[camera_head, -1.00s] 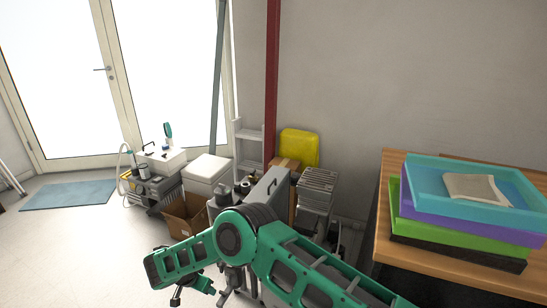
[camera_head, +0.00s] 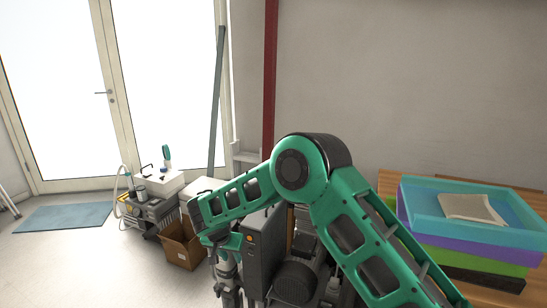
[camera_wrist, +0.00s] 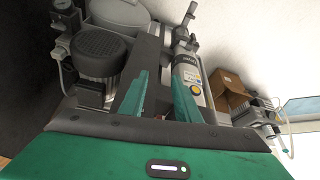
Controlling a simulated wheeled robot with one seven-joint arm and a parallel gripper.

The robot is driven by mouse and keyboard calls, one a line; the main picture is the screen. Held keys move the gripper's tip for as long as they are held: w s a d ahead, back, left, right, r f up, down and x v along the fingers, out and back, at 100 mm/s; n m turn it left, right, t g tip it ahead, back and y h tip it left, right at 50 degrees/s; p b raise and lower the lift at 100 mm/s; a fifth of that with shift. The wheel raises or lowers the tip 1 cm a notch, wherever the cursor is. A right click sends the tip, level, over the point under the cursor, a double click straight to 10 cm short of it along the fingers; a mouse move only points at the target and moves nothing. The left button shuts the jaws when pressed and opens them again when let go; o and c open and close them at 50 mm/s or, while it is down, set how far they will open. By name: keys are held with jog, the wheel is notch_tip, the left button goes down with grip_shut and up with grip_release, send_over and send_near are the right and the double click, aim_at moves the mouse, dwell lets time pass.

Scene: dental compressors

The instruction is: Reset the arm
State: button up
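My green arm (camera_head: 345,225) is bent upward at the elbow in the head view, with its forearm reaching left and its wrist hanging down at the lower middle. In the wrist view my gripper (camera_wrist: 160,88) shows two green fingers standing apart, with nothing seen held between them. Beyond the fingers are a compressor with a dark ribbed motor (camera_wrist: 102,55) and a silver cylinder unit (camera_wrist: 187,78). In the head view the arm partly covers the compressor machinery (camera_head: 295,283), and the gripper's fingertips are not clear.
A wooden table (camera_head: 388,190) at right bears stacked trays, the top one a blue tray (camera_head: 425,207) with a folded cloth (camera_head: 472,208). A cardboard box (camera_head: 182,246) and a small cart (camera_head: 150,212) stand at left. Open floor lies near the blue mat (camera_head: 65,217).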

jog(key=w+d+r, duration=0.1)
jog(key=d+r, duration=0.9)
jog(key=s+d+r+n, duration=0.1)
jog(key=s+d+r, duration=0.25)
jog(key=d, duration=0.35)
jog(key=s+d+r, duration=0.2)
jog(key=d+r, duration=0.3)
jog(key=d, duration=0.2)
jog(key=s+d+r+n, duration=0.1)
jog(key=s+d+r, duration=0.2)
jog(key=d+r, duration=0.35)
jog(key=s+d+m+g, duration=0.1)
jog(key=s+d+m, duration=0.1)
jog(key=s+d, duration=0.6)
jog(key=s+d+m+g, duration=0.2)
jog(key=s+d, duration=0.6)
jog(key=s, duration=0.8)
jog(key=s+d+m+g+y, duration=0.1)
jog(key=s+d+m, duration=0.1)
jog(key=s+d, duration=0.7)
jog(key=s, duration=0.3)
jog(key=shift+f+g, duration=0.3)
jog(key=shift+f, duration=0.05)
